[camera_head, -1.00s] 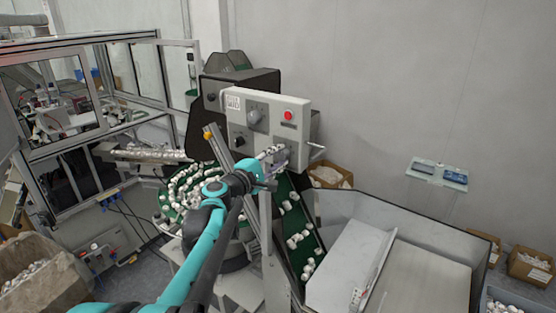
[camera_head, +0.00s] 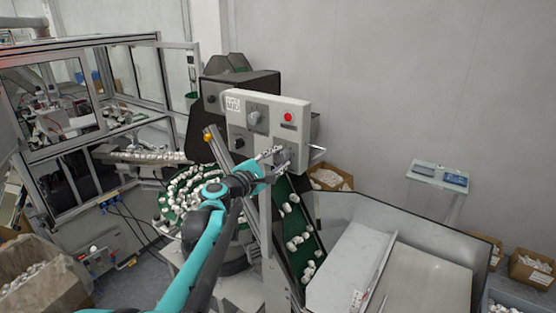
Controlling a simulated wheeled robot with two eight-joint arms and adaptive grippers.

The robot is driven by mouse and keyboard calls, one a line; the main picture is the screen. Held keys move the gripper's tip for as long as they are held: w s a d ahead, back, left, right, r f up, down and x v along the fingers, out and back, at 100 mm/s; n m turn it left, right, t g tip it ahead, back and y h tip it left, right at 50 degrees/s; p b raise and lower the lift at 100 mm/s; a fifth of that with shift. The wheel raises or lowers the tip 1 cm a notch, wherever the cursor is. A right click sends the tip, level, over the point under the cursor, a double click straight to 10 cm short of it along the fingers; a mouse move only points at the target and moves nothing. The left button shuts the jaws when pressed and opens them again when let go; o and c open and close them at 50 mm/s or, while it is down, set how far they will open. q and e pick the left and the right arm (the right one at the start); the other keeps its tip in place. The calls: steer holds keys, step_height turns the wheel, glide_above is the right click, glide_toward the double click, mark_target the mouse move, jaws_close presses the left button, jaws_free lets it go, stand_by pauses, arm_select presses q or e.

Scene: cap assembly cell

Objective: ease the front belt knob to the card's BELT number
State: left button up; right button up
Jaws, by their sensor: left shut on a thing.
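A pale control panel (camera_head: 268,106) stands at the middle of the head view. A white card (camera_head: 232,105) with dark lettering, too small for me to read surely, is at its upper left. A large grey dial (camera_head: 255,118) and a small black knob (camera_head: 239,143) show uncovered on the panel. My left gripper (camera_head: 284,158) reaches the panel's lower right, below the red button (camera_head: 288,117). It is shut on the front belt knob, which its fingers mostly hide. The knob's setting cannot be read. My right gripper is not in view.
A green belt (camera_head: 301,240) with white caps runs down beside my left arm. A round green feeder (camera_head: 175,215) full of caps lies left of the arm. A metal lever (camera_head: 316,148) sticks out right of the panel. A large open bin (camera_head: 445,242) stands at right.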

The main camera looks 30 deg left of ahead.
arm_select(q)
steer(key=shift+f, duration=0.1)
steer(key=o, duration=1.2)
steer(key=shift+c, duration=0.2)
steer(key=shift+s, duration=0.1)
steer(key=s+a, duration=0.1)
steer(key=s, duration=1.1)
steer(key=shift+w, duration=0.1)
